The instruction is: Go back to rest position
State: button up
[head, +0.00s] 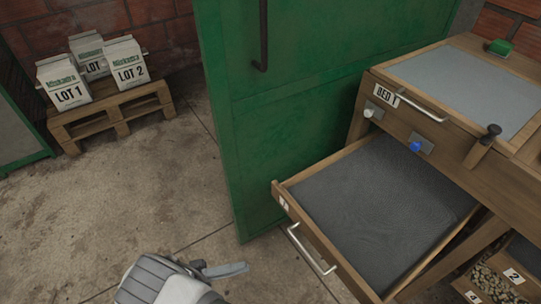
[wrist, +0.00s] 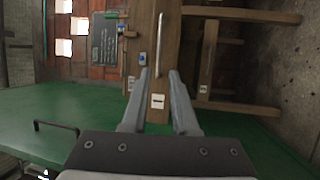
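My gripper (head: 238,268) shows at the bottom of the head view, in front of the green door and left of the pulled-out drawer. In the wrist view my gripper (wrist: 158,80) has its two fingers apart with nothing held between them. Beyond the fingers is wooden furniture with a white label (wrist: 157,101) and a long metal handle (wrist: 160,45). In the head view the gripper is apart from the drawer handle (head: 311,250).
The green door (head: 225,120) stands upright in the middle. The wooden BED 1 unit (head: 460,135) is at right, its grey-bottomed drawer (head: 283,206) open below. Cartons LOT 1 (head: 66,80) and LOT 2 (head: 125,62) stand on a pallet (head: 110,112). The left floor is clear.

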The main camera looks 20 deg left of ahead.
jog(key=shift+r, duration=0.1)
jog(key=w+d+r+m+g+y, duration=0.2)
jog(key=w+d+r+g+y, duration=0.15)
jog(key=w+r+g, duration=0.8)
jog(key=w+d+r+m+y, duration=0.1)
jog(key=w+d+r+y, duration=0.2)
jog(key=d+r+y, duration=0.6)
jog(key=s+d+r+m+t+y, duration=0.1)
jog(key=s+d+r+t+y, duration=0.2)
jog(key=d+r, duration=0.6)
jog(key=s+d+r+m+t+y, duration=0.15)
jog(key=s+d+r+t, duration=0.35)
jog(key=d, duration=0.6)
notch_tip(320, 180, up, 24)
jog(key=g+p, duration=0.1)
jog(key=p, duration=2.2)
jog(key=shift+s, duration=0.15)
